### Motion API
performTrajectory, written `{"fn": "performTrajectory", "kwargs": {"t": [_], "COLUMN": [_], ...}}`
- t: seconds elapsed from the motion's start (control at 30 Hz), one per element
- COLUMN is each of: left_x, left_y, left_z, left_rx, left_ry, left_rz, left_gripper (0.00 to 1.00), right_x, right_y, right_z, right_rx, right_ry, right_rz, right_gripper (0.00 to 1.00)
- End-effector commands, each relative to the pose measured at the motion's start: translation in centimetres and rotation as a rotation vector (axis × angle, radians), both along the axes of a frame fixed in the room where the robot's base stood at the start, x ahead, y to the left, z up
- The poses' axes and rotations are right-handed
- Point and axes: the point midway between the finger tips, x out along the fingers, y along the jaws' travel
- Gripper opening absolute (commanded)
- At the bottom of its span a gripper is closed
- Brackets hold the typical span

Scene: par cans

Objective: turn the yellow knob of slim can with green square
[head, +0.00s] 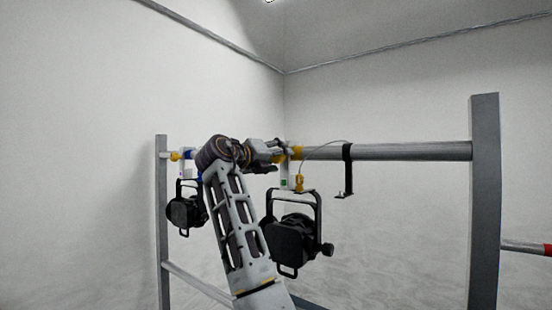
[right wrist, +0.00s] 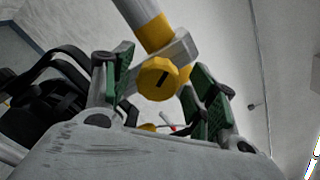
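The black can (head: 293,240) hangs from the horizontal pipe by a pale clamp bearing a small green square (head: 284,182). My left gripper is not in view.
A second black can (head: 187,212) hangs at the left from a clamp with blue and yellow parts. The grey pipe (head: 400,151) runs to a grey post (head: 484,200) at the right. A black hook (head: 347,172) hangs from the pipe, right of the clamp. A thin cable loops beside the clamp.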

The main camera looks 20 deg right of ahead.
Motion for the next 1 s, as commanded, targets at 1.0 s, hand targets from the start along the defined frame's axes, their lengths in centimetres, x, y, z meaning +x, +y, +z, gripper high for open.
{"fn": "performTrajectory", "kwargs": {"t": [1.0], "left_x": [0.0], "left_y": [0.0], "left_z": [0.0], "left_rx": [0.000], "left_ry": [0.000], "left_rz": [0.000], "left_gripper": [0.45], "right_x": [-4.8], "right_y": [6.2], "right_z": [0.0], "right_rx": [-0.002], "right_ry": [0.000], "right_rz": [0.000], "right_gripper": [0.58]}}
